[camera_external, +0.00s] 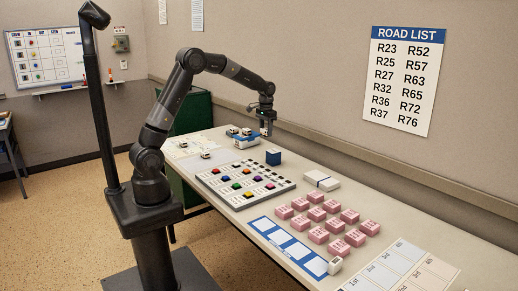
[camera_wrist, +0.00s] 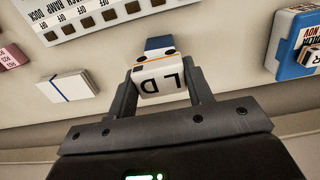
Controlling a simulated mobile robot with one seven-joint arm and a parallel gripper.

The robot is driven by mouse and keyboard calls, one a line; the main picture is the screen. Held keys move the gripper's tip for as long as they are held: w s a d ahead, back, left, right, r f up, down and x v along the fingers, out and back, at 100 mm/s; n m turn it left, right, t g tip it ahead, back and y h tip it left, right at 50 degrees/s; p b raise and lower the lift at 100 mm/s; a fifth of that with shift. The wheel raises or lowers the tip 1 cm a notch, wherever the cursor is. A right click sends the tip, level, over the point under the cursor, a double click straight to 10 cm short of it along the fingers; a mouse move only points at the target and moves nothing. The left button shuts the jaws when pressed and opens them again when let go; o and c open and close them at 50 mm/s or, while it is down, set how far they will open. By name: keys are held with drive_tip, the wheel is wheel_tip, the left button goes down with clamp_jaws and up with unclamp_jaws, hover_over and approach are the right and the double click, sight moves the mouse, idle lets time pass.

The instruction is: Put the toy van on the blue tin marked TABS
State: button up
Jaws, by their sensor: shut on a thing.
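My gripper (camera_external: 266,130) is shut on the toy van and holds it above the far part of the table. In the outside view the van is too small to make out clearly. The blue tin (camera_external: 273,157) stands on the table below and a little right of the gripper; its marking is not readable. In the wrist view a blue shape (camera_wrist: 158,43) shows just past the van, mostly hidden by it; I cannot tell whether they touch.
A blue and white box (camera_external: 245,142) with small vehicles near it stands left of the gripper. A button panel (camera_external: 240,183), a white banded block (camera_external: 322,181) and several pink blocks (camera_external: 315,214) lie toward the front. The wall runs close behind the table.

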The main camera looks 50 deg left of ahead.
drive_tip(key=s+d+r, duration=0.2)
drive_tip(key=d, duration=0.8)
hover_over(274, 151)
wheel_tip(274, 151, down, 7)
drive_tip(key=shift+a+r, duration=0.1)
drive_tip(key=shift+a, duration=0.05)
drive_tip(key=shift+f, duration=2.05)
drive_tip(key=o, duration=0.9)
drive_tip(key=shift+f, duration=0.1)
drive_tip(key=shift+o, duration=0.2)
